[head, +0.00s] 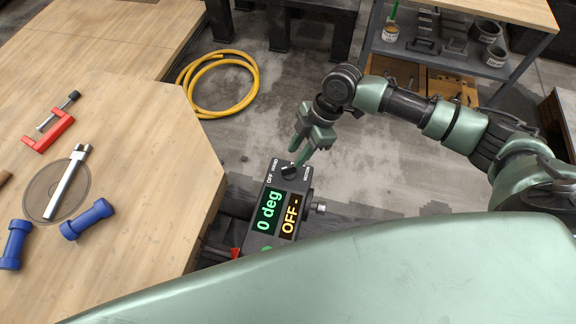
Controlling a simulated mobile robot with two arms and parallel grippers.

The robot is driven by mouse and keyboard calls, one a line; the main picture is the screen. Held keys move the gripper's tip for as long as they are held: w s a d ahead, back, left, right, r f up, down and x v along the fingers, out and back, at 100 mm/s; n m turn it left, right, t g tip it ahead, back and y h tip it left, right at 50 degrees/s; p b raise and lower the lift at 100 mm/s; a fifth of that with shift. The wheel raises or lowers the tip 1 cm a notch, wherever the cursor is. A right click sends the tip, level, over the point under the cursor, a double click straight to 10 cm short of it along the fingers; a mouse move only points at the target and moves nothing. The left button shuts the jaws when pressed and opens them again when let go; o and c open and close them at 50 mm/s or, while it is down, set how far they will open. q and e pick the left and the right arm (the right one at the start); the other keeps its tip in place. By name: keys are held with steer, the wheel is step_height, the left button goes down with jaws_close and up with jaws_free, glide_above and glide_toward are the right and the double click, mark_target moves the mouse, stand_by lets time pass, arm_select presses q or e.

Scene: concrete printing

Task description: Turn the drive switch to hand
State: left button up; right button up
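A black control box (266,239) stands beside the wooden table's right edge. Its green display (268,211) reads "0 deg" and its orange display (289,215) reads "OFF -". The drive switch (289,172) is a dark round knob at the box's far end, with small white labels around it, including OFF and HAND. The display beside it shows off; the knob's pointer is too small to read. My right gripper (301,151) is open just above and beyond the knob, its green fingers apart and pointing down towards it. Whether a finger touches the knob is unclear. My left gripper is out of view.
The wooden table (150,130) on the left holds a red clamp (48,131), blue dumbbell-shaped pieces (88,219) and a metal bar on a round disc (36,200). A yellow hose (252,78) lies on the floor. A grey shelf unit (462,62) stands behind my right arm.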

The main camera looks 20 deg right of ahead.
mark_target(289, 167)
steer(key=x, duration=0.7)
steer(key=shift+a+f, duration=0.1)
steer(key=shift+f, duration=0.15)
steer(key=shift+c, duration=0.3)
jaws_close()
